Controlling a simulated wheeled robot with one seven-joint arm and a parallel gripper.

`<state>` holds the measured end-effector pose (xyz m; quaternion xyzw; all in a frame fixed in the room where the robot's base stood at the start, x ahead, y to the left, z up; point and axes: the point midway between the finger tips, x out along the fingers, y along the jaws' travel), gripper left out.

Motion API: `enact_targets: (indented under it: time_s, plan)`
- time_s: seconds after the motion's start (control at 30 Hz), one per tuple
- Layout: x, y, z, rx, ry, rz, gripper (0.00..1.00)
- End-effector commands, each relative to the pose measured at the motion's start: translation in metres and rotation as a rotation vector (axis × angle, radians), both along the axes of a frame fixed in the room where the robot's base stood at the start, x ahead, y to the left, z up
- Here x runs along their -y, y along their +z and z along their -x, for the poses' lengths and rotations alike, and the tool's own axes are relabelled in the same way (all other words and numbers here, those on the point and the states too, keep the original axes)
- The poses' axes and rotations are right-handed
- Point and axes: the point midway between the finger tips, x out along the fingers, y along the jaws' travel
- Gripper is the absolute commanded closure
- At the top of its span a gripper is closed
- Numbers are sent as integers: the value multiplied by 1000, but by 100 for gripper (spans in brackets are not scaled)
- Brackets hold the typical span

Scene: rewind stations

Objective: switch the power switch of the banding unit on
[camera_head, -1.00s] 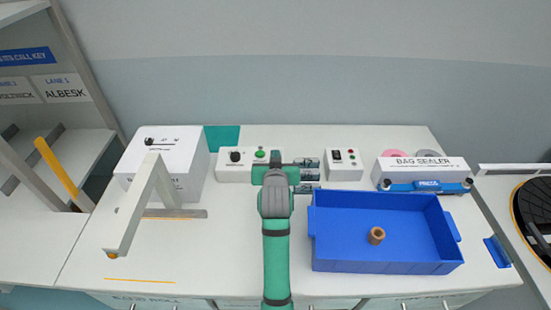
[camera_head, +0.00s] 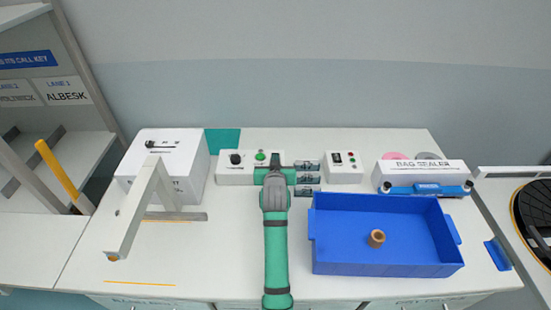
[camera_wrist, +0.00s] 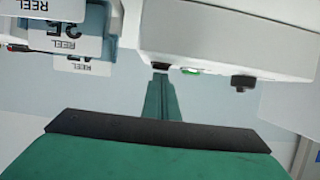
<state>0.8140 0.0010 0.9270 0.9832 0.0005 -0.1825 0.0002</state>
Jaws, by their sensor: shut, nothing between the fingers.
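No readable label names the banding unit. One low white control box (camera_head: 222,180) carries a black knob (camera_head: 236,159) and a green button (camera_head: 260,155). Another white box (camera_head: 343,175) to the right carries a black switch (camera_head: 337,158) and small red lights; I cannot tell the switch's position. My gripper (camera_head: 275,164) is shut and empty, at the right end of the knob box. In the wrist view my gripper (camera_wrist: 161,70) reaches to the edge of the knob box (camera_wrist: 220,40), near its green button (camera_wrist: 191,71). I cannot tell whether it touches.
A blue tray (camera_head: 385,262) holds a brown ring (camera_head: 376,238). A bag sealer (camera_head: 422,172) stands behind it. A white box (camera_head: 160,165) and a grey stand (camera_head: 138,215) are at left.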

Motion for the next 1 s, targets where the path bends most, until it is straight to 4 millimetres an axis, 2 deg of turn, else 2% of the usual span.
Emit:
enact_targets:
  time_s: [0.27,0.5,1.0]
  plan:
    - [3,-8,2,-1,-4,-1,100]
    - [3,-7,2,-1,-3,0,100]
    - [1,9,2,0,-1,0,100]
